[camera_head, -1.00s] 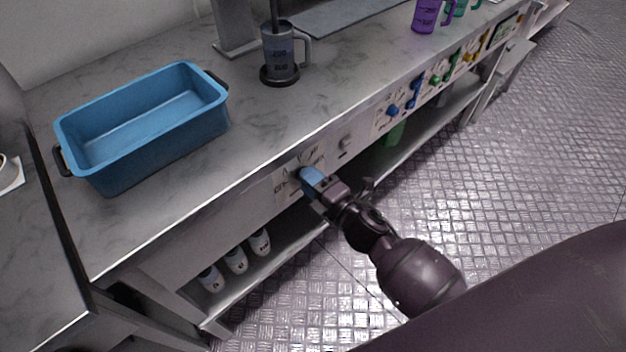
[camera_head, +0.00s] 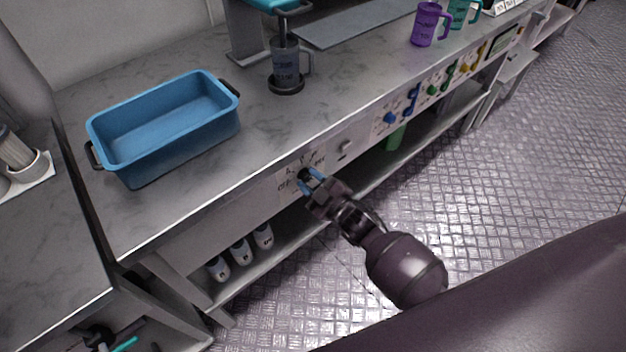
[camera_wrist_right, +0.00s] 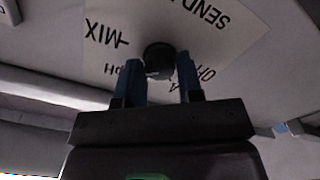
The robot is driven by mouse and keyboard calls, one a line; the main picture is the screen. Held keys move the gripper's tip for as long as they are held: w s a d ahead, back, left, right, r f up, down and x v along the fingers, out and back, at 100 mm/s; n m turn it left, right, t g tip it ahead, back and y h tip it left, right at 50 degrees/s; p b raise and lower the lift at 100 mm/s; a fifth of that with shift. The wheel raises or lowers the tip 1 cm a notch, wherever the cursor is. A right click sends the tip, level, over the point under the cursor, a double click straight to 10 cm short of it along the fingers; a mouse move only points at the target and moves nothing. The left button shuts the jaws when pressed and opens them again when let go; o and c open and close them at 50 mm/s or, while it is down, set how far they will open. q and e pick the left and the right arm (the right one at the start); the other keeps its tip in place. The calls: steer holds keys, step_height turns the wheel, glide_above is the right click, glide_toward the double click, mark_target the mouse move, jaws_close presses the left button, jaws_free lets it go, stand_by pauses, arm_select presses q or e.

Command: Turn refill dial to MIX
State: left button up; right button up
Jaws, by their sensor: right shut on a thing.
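The refill dial (camera_wrist_right: 159,58) is a small black knob on a white label panel on the bench front. It also shows in the head view (camera_head: 304,174). In the wrist view, the label reads MIX (camera_wrist_right: 101,33) to the left of the knob and SEND (camera_wrist_right: 200,15) at upper right; other lettering is partly hidden by the fingers. My right gripper (camera_wrist_right: 159,78) has its two blue fingers on either side of the knob, shut on it. It also shows in the head view (camera_head: 310,180). Which mark the dial points at is unclear. My left gripper is not in view.
A blue bin (camera_head: 165,150) stands on the bench top, left. A grey mug (camera_head: 286,65) sits under a stand. Purple (camera_head: 425,25) and teal (camera_head: 459,14) mugs stand farther right. Several white bottles (camera_head: 240,251) stand on the lower shelf. Floor to the right is clear.

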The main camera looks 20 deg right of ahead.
steer(key=m+p, duration=0.1)
steer(key=m, duration=0.1)
steer(key=shift+r+m, duration=0.15)
steer(key=shift+m, duration=1.05)
steer(key=shift+m+p, duration=0.35)
steer(key=shift+m, duration=1.05)
steer(key=o, duration=0.8)
steer(key=shift+o, duration=0.6)
